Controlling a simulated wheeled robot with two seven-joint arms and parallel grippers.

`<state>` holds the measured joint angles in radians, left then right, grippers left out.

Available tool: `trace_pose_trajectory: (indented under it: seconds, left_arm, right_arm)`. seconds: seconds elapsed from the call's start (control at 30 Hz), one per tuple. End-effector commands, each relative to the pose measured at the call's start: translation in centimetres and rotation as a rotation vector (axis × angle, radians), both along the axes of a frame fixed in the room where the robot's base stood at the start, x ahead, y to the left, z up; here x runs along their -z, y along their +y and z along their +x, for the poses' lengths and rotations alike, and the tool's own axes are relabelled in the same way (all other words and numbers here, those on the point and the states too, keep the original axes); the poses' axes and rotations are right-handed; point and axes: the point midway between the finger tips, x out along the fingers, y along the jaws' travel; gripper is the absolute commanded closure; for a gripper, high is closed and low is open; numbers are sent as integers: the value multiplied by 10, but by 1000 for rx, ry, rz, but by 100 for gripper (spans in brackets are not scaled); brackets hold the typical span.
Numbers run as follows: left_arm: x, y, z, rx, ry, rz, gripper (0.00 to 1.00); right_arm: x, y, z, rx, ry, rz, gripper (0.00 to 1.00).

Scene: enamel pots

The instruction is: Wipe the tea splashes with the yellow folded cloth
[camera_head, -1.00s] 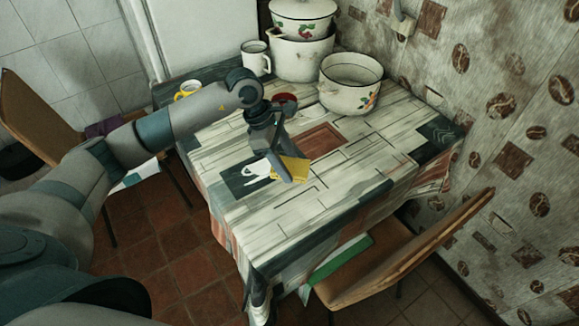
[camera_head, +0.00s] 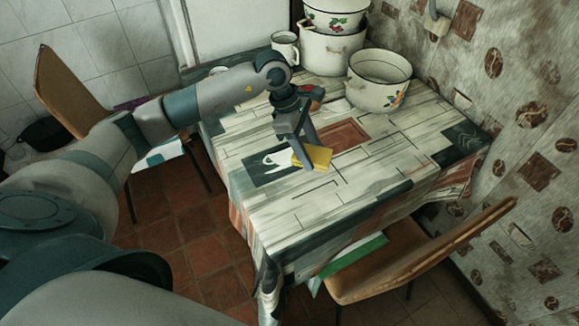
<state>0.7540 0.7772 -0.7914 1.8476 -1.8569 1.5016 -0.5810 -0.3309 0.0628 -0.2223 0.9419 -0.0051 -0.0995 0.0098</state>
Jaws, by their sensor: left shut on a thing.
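The yellow folded cloth (camera_head: 318,157) is at the middle of the table, at the right edge of a dark printed square. My left gripper (camera_head: 299,158) is shut on its left part from above, and the cloth looks flat at the tabletop. Whether it presses on the surface I cannot tell. I cannot make out tea splashes for certain; a white shape (camera_head: 273,160) lies on the dark square just left of the cloth and may be part of the print. My right gripper is out of view.
The patterned table (camera_head: 300,213) has free room in front and to the right. An open enamel pot (camera_head: 379,84), a stacked pot (camera_head: 331,50) and a white mug (camera_head: 285,46) stand at the back. A red item (camera_head: 318,92) is partly hidden behind my wrist. A chair (camera_head: 400,270) stands at front right.

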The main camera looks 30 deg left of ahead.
Motion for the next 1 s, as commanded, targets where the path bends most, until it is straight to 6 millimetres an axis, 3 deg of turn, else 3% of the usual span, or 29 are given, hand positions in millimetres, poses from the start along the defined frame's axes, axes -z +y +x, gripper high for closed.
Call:
trace_pose_trajectory:
  seconds: [0.63,0.77,1.0]
  left_arm:
    - [-4,-6,-3,68,-1,0,71]
    - [-12,-15,-11,204,-2,1,71]
    - [-35,-35,-41,665,-3,4,71]
  right_arm:
    - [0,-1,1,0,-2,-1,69]
    - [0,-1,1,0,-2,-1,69]
    - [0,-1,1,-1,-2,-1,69]
